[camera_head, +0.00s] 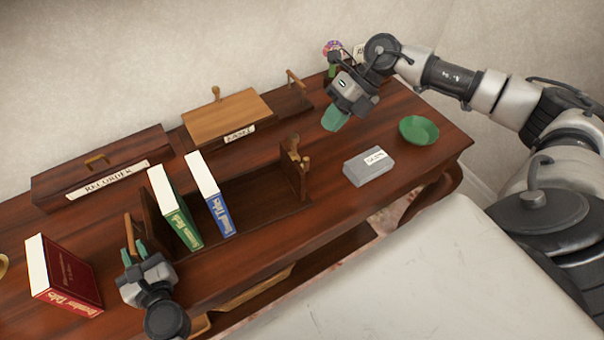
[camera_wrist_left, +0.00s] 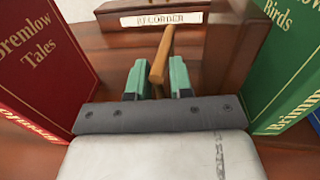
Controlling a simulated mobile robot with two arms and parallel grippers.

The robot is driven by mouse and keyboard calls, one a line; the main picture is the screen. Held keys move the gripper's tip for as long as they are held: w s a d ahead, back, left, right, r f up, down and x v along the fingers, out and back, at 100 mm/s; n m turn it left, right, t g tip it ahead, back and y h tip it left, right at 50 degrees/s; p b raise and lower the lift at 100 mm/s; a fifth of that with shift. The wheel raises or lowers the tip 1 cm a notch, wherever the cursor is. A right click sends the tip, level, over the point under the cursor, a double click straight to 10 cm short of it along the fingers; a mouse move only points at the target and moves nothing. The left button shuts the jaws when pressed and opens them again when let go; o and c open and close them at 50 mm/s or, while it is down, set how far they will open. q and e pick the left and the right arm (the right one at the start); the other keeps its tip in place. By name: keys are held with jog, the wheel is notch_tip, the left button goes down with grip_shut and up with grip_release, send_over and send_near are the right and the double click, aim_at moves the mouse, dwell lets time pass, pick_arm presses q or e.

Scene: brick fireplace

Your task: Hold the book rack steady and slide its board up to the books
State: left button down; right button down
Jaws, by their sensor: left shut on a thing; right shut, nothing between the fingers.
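The wooden book rack (camera_head: 265,207) lies on the table, with a fixed-looking end at the left and an upright board (camera_head: 293,168) with a knob at the right. A green book (camera_head: 184,224) and a blue book (camera_head: 218,212) stand in it, leaning. A gap separates the blue book from the right board. My left gripper (camera_head: 133,252) is shut on a wooden handle (camera_wrist_left: 161,58) at the rack's left end; its green fingers sit on both sides of it. My right gripper (camera_head: 336,118) is shut and empty, above the table to the right of the rack.
A red book (camera_head: 68,278) stands left of my left gripper. A recorder case (camera_head: 105,169) and a wooden box (camera_head: 228,115) stand behind the rack. A grey box (camera_head: 369,167) and green bowl (camera_head: 419,130) are at the right. Bare table lies between rack and grey box.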

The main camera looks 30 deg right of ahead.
aim_at(290, 158)
jog(key=shift+x, duration=4.35)
jog(key=shift+a+r, duration=0.1)
jog(key=shift+w+a, duration=0.2)
jog(key=shift+a, duration=2)
jog(key=shift+w+a, duration=0.2)
jog(key=shift+a, duration=1.8)
jog(key=shift+w+a, duration=0.2)
jog(key=shift+a, duration=1.75)
